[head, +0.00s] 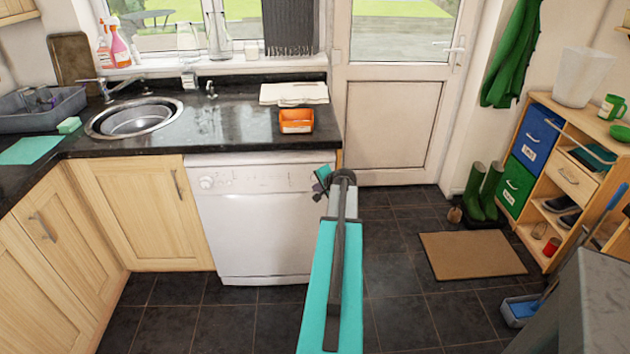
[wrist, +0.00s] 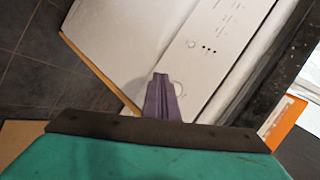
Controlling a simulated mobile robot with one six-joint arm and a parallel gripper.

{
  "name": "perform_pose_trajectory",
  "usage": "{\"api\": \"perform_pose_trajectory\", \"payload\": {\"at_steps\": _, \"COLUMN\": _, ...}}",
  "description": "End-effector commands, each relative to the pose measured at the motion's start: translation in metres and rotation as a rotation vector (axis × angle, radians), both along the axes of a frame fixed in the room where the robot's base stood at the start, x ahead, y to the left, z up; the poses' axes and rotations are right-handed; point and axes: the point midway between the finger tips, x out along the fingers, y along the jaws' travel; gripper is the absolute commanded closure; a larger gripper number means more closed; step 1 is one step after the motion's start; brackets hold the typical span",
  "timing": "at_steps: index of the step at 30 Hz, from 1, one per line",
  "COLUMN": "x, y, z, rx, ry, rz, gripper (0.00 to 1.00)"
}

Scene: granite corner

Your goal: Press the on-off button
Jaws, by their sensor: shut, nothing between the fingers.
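The white dishwasher (head: 255,222) stands under the black worktop. Its control panel (head: 262,178) runs along the top of its front, with a round knob (head: 207,182) at the left end. In the wrist view the panel (wrist: 225,45) slants across the picture, with small dark dots and a round mark (wrist: 191,43). A round outline, perhaps the on-off button (wrist: 180,88), shows just right of my fingertips and is partly hidden by them. My gripper (wrist: 160,80) is shut and empty in front of the panel's right end. It also shows in the head view (head: 320,186). Contact cannot be told.
The black worktop (head: 225,122) overhangs the panel, with an orange tub (head: 296,121) and folded cloth (head: 294,93) above. A white door (head: 393,130) stands to the right. The tiled floor (head: 385,290) is clear up to a brown mat (head: 471,255).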

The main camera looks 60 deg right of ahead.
Motion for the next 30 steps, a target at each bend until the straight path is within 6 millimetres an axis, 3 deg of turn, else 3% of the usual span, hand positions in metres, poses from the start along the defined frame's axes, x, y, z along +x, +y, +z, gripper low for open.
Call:
{"api": "perform_pose_trajectory", "payload": {"at_steps": 13, "x": -0.017, "y": 0.024, "z": 0.000, "rx": 0.000, "ry": 0.000, "rz": 0.000, "gripper": 1.00}}
{"api": "perform_pose_trajectory", "payload": {"at_steps": 30, "x": -0.018, "y": 0.025, "z": 0.000, "rx": 0.000, "ry": 0.000, "rz": 0.000, "gripper": 1.00}}
